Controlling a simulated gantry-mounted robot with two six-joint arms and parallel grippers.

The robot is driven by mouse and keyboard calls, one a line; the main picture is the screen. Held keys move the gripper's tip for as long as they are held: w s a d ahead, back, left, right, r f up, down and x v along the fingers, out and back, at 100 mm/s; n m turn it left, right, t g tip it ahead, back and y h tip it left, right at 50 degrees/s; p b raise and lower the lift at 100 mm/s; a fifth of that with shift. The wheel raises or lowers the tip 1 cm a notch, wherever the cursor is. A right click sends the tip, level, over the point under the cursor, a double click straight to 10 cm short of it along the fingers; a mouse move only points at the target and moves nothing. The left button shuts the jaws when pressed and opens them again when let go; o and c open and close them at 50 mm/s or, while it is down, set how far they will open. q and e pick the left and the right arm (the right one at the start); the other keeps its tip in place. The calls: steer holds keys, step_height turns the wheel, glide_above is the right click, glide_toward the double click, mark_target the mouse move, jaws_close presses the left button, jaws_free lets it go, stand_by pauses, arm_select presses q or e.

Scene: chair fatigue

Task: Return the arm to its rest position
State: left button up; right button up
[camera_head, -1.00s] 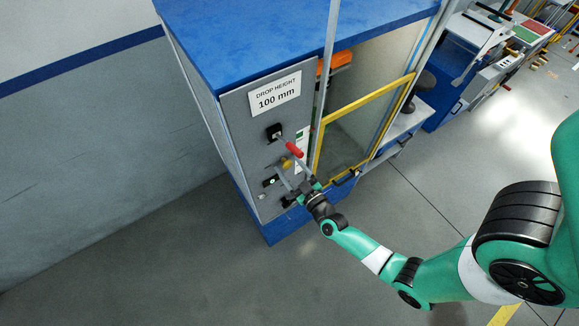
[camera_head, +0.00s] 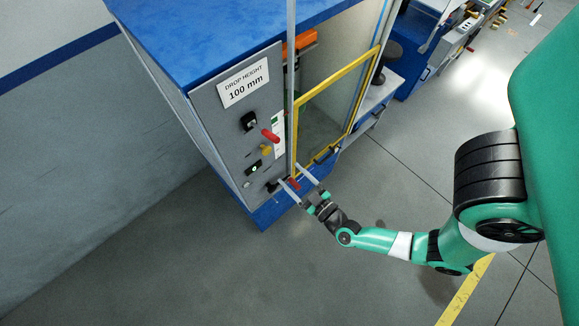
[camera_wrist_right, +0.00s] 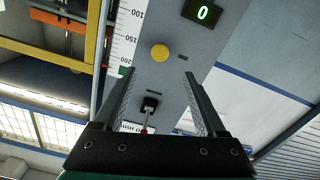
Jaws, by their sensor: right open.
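My right gripper (camera_head: 288,172) is open in front of the lower part of the grey control panel (camera_head: 237,140). In the right wrist view, its two fingers (camera_wrist_right: 160,75) stand apart with nothing between them. My right arm reaches in from the right of the head view. A small red part shows between the fingers in the head view; I cannot tell what it belongs to. My left gripper is not in view.
The floor (camera_head: 200,275) in front is clear.

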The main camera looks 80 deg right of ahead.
steer(key=shift+w, duration=0.1)
stand_by(0.3)
steer(key=w+a+r+n+t+y+p, duration=0.1)
steer(key=w+a+r+t+y, duration=0.15)
steer(key=w+r, duration=0.6)
steer(key=w+a+r+n+t+y+p, duration=0.1)
steer(key=w+a+r+t+y+p, duration=0.2)
steer(key=w+r, duration=0.6)
steer(key=w+a+r+n+t+y, duration=0.1)
steer(key=w+a+r+t+y, duration=0.15)
steer(key=r, duration=0.85)
steer(key=w+a+r+n+t+y, duration=0.15)
steer(key=a+r, duration=0.25)
steer(key=r, duration=0.6)
steer(key=s+a+r+t+p, duration=0.1)
steer(key=s+r, duration=0.1)
steer(key=r, duration=0.9)
steer(key=s+a+r+t+y+p, duration=0.1)
steer(key=s+r+p, duration=0.1)
steer(key=r, duration=1)
steer(key=s+a+r+t+y+p, duration=0.1)
steer(key=s+r, duration=0.3)
steer(key=r, duration=0.8)
steer(key=shift+s+a+p, duration=0.15)
steer(key=shift+a+p, duration=0.2)
steer(key=shift+p, duration=0.05)
